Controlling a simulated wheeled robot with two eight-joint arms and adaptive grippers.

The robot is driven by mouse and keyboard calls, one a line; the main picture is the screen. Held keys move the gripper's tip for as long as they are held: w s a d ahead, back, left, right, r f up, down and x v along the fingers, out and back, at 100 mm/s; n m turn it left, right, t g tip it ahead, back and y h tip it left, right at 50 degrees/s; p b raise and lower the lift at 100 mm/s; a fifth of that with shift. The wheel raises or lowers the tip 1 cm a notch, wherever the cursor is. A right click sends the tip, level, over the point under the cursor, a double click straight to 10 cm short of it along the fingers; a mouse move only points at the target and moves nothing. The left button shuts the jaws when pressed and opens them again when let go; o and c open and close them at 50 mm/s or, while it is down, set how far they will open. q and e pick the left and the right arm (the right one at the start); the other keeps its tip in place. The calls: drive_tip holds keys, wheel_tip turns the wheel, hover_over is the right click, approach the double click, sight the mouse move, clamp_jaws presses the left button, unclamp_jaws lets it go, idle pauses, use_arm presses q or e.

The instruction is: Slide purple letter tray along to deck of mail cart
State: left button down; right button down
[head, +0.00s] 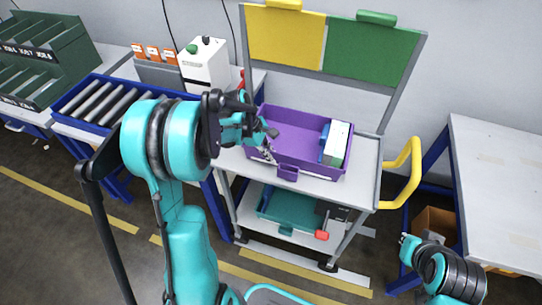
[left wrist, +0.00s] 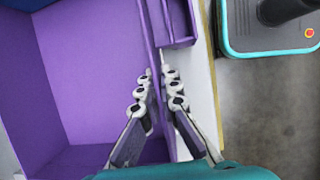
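The purple letter tray (head: 300,124) rests on the top deck of the grey mail cart (head: 362,165), with white and blue items (head: 335,143) standing at its right end. My left gripper (head: 269,152) is at the tray's front wall, left of the small front handle box (head: 288,173). In the left wrist view, its fingers (left wrist: 159,85) straddle the wall of the tray (left wrist: 95,75), one inside and one outside, close together on it.
A blue roller conveyor (head: 110,101) meets the cart's left side. Yellow and green boards (head: 285,38) rise behind the deck. A yellow handle (head: 414,170) is at the cart's right. A teal tray (head: 285,212) lies on the lower shelf. A white table (head: 505,190) stands right.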

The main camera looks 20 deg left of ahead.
use_arm(q)
drive_tip(key=c, duration=1.6)
unclamp_jaws()
drive_tip(key=shift+c, duration=0.2)
drive_tip(key=v, duration=1.2)
drive_tip(key=s+d+m+t+y, duration=0.4)
drive_tip(key=s+d+m, duration=0.8)
drive_tip(key=s+m, duration=0.4)
drive_tip(key=m+t, duration=0.1)
drive_tip(key=m, duration=0.2)
drive_tip(key=shift+t, duration=0.4)
